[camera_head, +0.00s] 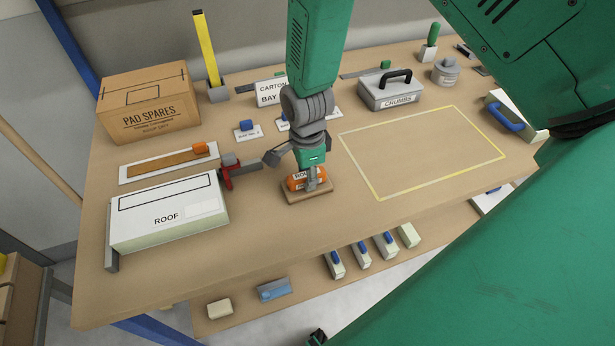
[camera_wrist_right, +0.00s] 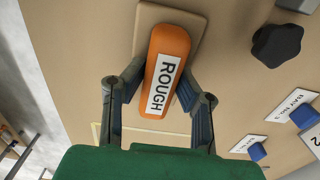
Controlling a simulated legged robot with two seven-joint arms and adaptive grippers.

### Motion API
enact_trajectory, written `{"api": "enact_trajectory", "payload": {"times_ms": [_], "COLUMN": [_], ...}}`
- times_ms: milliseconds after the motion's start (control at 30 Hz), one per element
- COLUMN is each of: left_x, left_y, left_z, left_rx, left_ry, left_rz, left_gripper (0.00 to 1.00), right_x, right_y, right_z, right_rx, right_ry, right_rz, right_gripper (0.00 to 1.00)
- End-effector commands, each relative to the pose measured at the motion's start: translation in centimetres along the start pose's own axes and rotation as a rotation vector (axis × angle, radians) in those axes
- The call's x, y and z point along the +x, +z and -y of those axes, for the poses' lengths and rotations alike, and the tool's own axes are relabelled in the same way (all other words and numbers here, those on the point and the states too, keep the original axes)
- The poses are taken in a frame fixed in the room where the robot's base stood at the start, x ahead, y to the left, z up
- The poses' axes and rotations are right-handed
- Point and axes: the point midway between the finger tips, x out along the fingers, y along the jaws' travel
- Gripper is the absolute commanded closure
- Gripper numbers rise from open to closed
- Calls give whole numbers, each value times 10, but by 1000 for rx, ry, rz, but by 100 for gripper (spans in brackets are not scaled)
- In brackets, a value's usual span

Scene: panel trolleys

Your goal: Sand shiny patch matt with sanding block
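The sanding block has a tan base (camera_head: 318,193) and an orange handle (camera_wrist_right: 168,62) labelled ROUGH. It lies flat on the bench, right of the panel labelled ROOF. My right gripper (camera_head: 309,180) points down over it. In the right wrist view, its fingers (camera_wrist_right: 161,78) lie against both sides of the handle. The ROOF panel (camera_head: 150,232) is pale, with a black outlined rectangle and a slightly paler patch (camera_head: 207,208) near its right end. I cannot make out the patch's gloss. My left gripper is not in view.
A red clamp (camera_head: 227,178) with a grey knob stands at the panel's corner. A cardboard box (camera_head: 150,103), a CRUMBS tin (camera_head: 390,92) and a yellow upright strip (camera_head: 207,50) stand behind. A yellow outlined area (camera_head: 425,150) to the right is bare. Several blocks lie on a lower shelf.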

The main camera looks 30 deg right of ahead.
Motion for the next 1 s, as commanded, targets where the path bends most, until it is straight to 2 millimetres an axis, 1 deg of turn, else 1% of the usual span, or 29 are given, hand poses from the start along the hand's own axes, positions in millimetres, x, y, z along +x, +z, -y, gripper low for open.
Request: {"api": "enact_trajectory", "payload": {"times_ms": [133, 267, 767, 1000], "left_x": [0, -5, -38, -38], "left_y": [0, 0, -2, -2], "left_z": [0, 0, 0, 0], "left_rx": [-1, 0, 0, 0], "left_ry": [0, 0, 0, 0], "left_rz": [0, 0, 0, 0], "left_gripper": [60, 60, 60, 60], "right_x": [0, -5, -40, -40], "right_y": [-2, -2, -1, -2], "right_z": [1, 1, 1, 1], "right_rx": [0, 1, -1, 0], "right_ry": [0, 0, 0, 0], "right_rz": [2, 3, 1, 2], "right_gripper": [100, 100, 100, 100]}}
